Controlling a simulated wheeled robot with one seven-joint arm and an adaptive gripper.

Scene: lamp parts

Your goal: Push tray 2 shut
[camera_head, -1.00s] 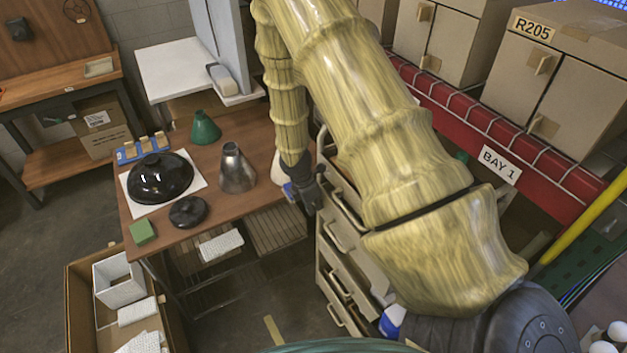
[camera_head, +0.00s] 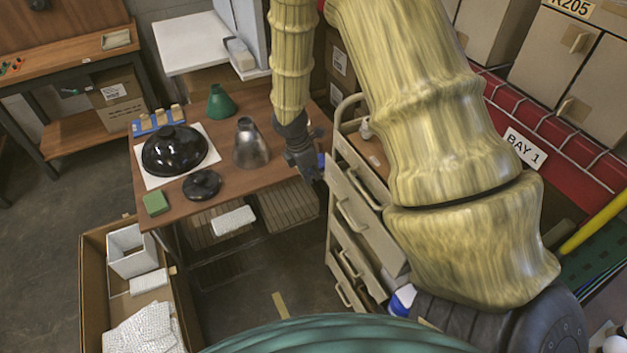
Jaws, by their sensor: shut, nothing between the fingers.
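A beige drawer trolley (camera_head: 332,240) with a stack of trays stands right of the wooden table. Its upper tray with a large front (camera_head: 378,235) and a loop handle appears to stick out past the lower fronts. I cannot read any number, so I cannot tell which is tray 2. My gripper (camera_head: 310,172) is dark, shut and empty. It points down just left of the trolley's upper part, near the table's right edge. I cannot tell whether it touches the trolley. My arm hides the trolley's right side.
The wooden table (camera_head: 235,185) holds a black dome shade (camera_head: 174,152), a metal cone (camera_head: 250,145), a green cone (camera_head: 220,102) and a black disc (camera_head: 202,185). An open carton (camera_head: 95,270) stands front left.

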